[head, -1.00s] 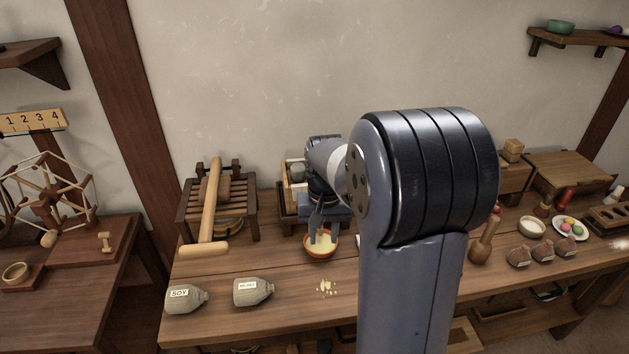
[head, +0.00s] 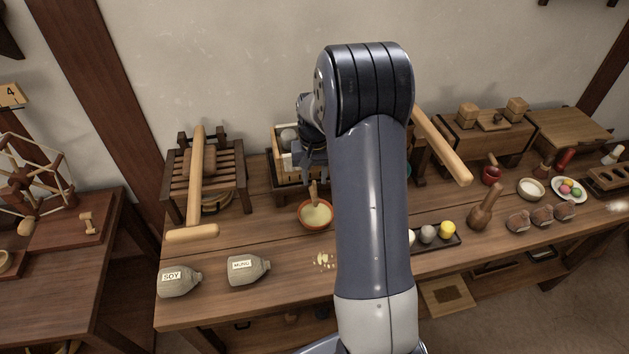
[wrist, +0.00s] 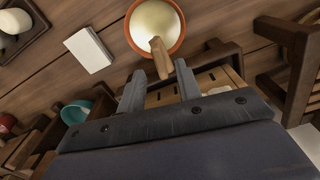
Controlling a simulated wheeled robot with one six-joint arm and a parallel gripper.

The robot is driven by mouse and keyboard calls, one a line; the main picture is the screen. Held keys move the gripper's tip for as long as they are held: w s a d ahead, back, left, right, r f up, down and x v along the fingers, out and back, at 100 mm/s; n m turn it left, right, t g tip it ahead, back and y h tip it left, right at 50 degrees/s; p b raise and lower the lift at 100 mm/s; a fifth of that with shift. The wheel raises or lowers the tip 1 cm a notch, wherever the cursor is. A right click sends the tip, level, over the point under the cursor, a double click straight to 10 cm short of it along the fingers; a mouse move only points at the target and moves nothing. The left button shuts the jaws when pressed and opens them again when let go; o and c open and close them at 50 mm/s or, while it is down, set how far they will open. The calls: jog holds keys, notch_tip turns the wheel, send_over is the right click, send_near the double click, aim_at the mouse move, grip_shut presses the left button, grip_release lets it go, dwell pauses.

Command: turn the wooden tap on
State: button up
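A light wooden piece (wrist: 158,50) juts over an orange-rimmed bowl (wrist: 172,46) of pale cream contents in the wrist view; it looks like the wooden tap, but its far end is hidden by my gripper. In the head view this wooden piece (head: 314,194) stands at the back of the bowl (head: 317,222). My gripper (wrist: 158,68) is open, one finger on each side of the piece's near end, with gaps showing. In the head view my gripper (head: 314,172) is just behind the bowl, partly hidden by my arm. Whether it touches the tap cannot be told.
A wooden box frame (head: 284,178) stands behind the bowl. A slatted press (head: 233,170) with a long bar is at left. Soy (head: 178,281) and mung (head: 247,269) sacks and crumbs (head: 323,261) lie in front. A white block (wrist: 89,50) lies beside the bowl.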

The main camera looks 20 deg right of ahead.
aim_at(315, 190)
jog(key=shift+f, duration=1.25)
jog(key=shift+c, duration=0.4)
grip_shut()
